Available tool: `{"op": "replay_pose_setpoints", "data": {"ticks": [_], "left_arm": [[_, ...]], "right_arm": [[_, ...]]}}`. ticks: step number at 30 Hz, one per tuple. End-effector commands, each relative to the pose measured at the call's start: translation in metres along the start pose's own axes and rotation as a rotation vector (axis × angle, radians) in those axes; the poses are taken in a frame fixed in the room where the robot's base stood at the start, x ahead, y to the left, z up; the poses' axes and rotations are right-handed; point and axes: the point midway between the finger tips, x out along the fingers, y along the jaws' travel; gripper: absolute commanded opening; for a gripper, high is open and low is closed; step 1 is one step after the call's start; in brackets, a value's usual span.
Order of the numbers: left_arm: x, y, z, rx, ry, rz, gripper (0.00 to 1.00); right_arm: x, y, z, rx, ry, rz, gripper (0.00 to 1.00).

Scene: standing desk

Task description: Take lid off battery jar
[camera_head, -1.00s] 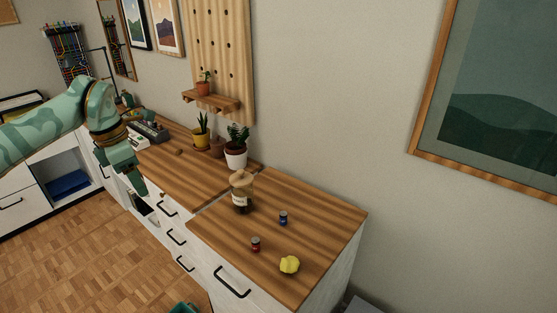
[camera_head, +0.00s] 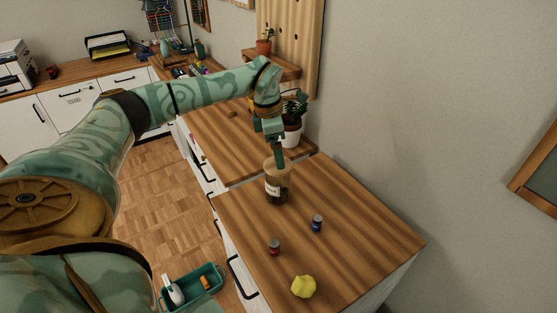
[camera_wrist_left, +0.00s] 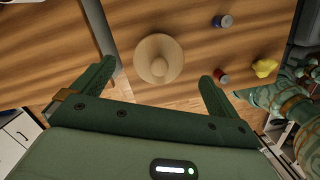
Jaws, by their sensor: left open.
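The battery jar (camera_head: 285,190) stands upright on the wooden desk top, a brownish see-through jar with a white label. Its round wooden lid (camera_wrist_left: 152,66) with a central knob (camera_wrist_left: 158,66) is on it, seen from above in the left wrist view. My left gripper (camera_head: 279,158) is open and empty, pointing down at the jar. In the left wrist view the lid lies ahead of the gap between the open fingers, apart from both. In the head view the gripper partly hides the lid. My right gripper is not in view.
A blue small cylinder (camera_head: 317,223), a red small cylinder (camera_head: 274,247) and a yellow crumpled lump (camera_head: 303,286) lie on the desk nearer the front. A potted plant (camera_head: 291,133) stands behind the jar by the wall. A teal bin (camera_head: 212,273) is on the floor.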

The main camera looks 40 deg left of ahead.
Motion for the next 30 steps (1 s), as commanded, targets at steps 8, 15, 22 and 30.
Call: {"op": "replay_pose_setpoints", "data": {"ticks": [8,15,22,30], "left_arm": [[0.044,0.0,-0.004,-0.001,0.003,-0.002,0.99],[0.044,0.0,-0.003,0.0,0.001,0.0,0.9],[0.044,0.0,-0.003,0.0,0.001,0.0,0.5],[0.043,0.0,-0.003,0.0,0.001,0.0,0.5]], "right_arm": [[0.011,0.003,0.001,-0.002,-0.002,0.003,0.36],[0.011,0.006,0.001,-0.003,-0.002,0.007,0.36],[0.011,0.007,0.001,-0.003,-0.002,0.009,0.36],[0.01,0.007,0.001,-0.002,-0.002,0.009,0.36]]}}
